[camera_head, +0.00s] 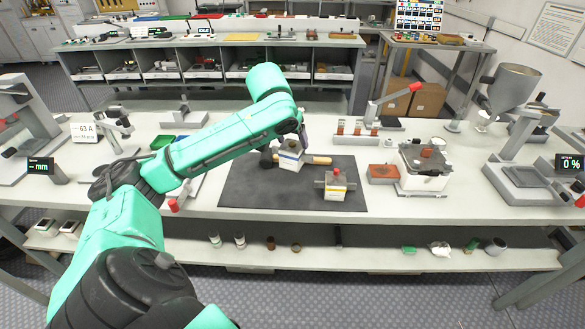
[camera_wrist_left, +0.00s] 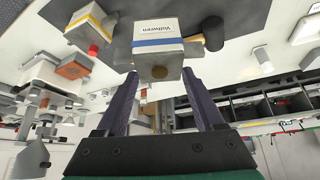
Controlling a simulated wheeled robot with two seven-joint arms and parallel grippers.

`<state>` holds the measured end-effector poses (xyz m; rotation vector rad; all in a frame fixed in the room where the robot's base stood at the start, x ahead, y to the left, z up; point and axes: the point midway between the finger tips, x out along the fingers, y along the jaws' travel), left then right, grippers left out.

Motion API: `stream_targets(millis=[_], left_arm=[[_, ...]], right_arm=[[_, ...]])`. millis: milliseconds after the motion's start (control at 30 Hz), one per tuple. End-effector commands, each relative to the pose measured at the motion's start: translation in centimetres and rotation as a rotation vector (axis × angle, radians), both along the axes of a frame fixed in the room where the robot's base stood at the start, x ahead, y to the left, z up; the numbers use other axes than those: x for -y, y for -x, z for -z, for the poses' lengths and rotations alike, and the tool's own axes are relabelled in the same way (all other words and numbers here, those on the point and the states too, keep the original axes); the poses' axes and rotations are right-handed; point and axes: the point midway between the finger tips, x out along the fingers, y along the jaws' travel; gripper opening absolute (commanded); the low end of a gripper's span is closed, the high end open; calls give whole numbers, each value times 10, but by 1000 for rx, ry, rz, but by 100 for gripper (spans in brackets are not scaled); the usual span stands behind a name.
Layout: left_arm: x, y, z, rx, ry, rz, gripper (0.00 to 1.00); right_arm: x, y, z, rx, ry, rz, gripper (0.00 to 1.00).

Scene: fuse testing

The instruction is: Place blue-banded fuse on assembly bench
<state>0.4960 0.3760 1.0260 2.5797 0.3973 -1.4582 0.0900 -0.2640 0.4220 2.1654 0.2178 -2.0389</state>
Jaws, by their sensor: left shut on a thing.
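The blue-banded fuse (camera_head: 289,161) is a white block with a blue stripe. It also shows in the left wrist view (camera_wrist_left: 157,43), with its round metal end facing my gripper. My left gripper (camera_head: 301,138) is shut on it, with the dark fingertips at its two sides in the wrist view (camera_wrist_left: 162,85). The fuse is over the dark mat (camera_head: 240,190) on the assembly bench (camera_head: 410,208); I cannot tell whether it touches the mat. My right gripper is not in view.
A yellow-banded fuse (camera_head: 335,187) stands on the mat to the right. A mallet with a wooden handle (camera_head: 320,159) lies behind the held fuse. A red-brown block (camera_head: 383,174) and a white device (camera_head: 424,170) stand right of the mat. The mat's front left is clear.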

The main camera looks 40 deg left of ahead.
Motion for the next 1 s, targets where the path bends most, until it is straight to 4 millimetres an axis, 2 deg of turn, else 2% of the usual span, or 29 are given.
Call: stream_targets(millis=[33, 100, 267, 400, 633, 667, 700, 733, 1000], left_arm=[[-1, 0, 17, -3, -2, -2, 0], [-1, 0, 32, 0, -3, -2, 0], [0, 0, 55, 2, 0, -1, 0], [0, -1, 78, 3, -1, 0, 0], [0, -1, 83, 6, -1, 0, 0], [0, -1, 84, 1, 1, 0, 81], [0, -1, 84, 1, 1, 0, 97], [0, -1, 84, 1, 1, 0, 100], [0, 0, 82, 2, 0, -1, 100]], right_arm=[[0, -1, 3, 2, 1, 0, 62], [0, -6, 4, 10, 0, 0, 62], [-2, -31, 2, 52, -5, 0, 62], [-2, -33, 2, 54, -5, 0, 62], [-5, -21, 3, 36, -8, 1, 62], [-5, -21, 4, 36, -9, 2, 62], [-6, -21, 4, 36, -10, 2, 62], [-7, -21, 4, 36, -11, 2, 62], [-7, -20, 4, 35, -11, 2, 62]])
